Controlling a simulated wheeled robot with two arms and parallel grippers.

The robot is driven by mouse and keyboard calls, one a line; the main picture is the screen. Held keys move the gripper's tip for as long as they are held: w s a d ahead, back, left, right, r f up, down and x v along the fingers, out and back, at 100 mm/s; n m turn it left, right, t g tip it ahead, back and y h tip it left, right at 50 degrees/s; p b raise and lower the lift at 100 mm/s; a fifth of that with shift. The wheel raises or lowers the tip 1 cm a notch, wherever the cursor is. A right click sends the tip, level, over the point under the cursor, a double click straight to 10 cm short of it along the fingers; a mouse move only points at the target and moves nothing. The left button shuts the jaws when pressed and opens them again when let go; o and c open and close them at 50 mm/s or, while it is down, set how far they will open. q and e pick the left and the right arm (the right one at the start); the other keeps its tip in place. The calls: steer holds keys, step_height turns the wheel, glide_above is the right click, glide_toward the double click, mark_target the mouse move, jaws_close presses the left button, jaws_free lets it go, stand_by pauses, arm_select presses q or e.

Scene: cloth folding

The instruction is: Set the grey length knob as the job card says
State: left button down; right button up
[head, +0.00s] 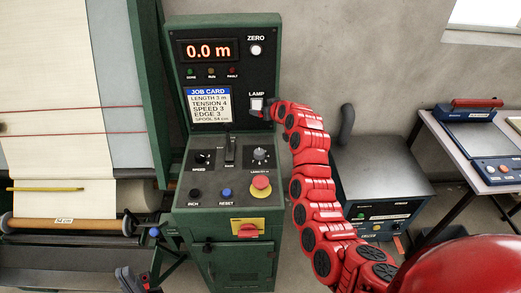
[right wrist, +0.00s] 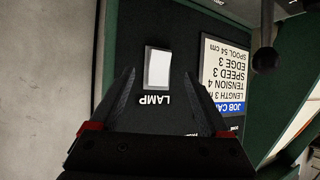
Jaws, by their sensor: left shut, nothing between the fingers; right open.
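The grey length knob (head: 259,154) sits on the sloping panel of the green console, below the lamp switch. Its exact setting is too small to read. The job card (head: 209,105) reads length 3 m, tension 4, speed 3, edge 3, spool 54 cm; it also shows upside down in the right wrist view (right wrist: 226,75). My right gripper (head: 259,110) is open at the white lamp switch (right wrist: 158,68), one finger to each side, above the length knob. Contact with the switch cannot be told. My left gripper (head: 128,281) is shut and empty, low at the console's left.
The display (head: 208,50) reads 0.0 m. The speed knob (head: 203,158), a lever (head: 230,150), the blue reset button (head: 227,192) and a red emergency button (head: 261,184) surround the length knob. A cloth roller machine (head: 65,225) stands left, a grey box (head: 375,170) right.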

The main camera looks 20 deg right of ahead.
steer(key=s+r+n+g, duration=0.2)
steer(key=s+g, duration=0.2)
steer(key=s, duration=0.2)
steer(key=s+r+n+g, duration=0.2)
steer(key=s+n+g, duration=0.15)
steer(key=s, duration=0.25)
steer(key=b, duration=0.3)
glide_toward(259, 151)
steer(key=shift+m+g+y, duration=0.25)
steer(key=shift+m+y, duration=0.05)
steer(key=shift+m, duration=0.15)
steer(key=p+x, duration=0.1)
steer(key=x, duration=0.2)
steer(key=p+x, duration=0.2)
steer(key=x, duration=0.1)
steer(key=shift+d, duration=0.25)
steer(key=shift+p+x, duration=0.3)
steer(key=shift+x, duration=1)
jaws_close()
steer(key=shift+w, duration=0.1)
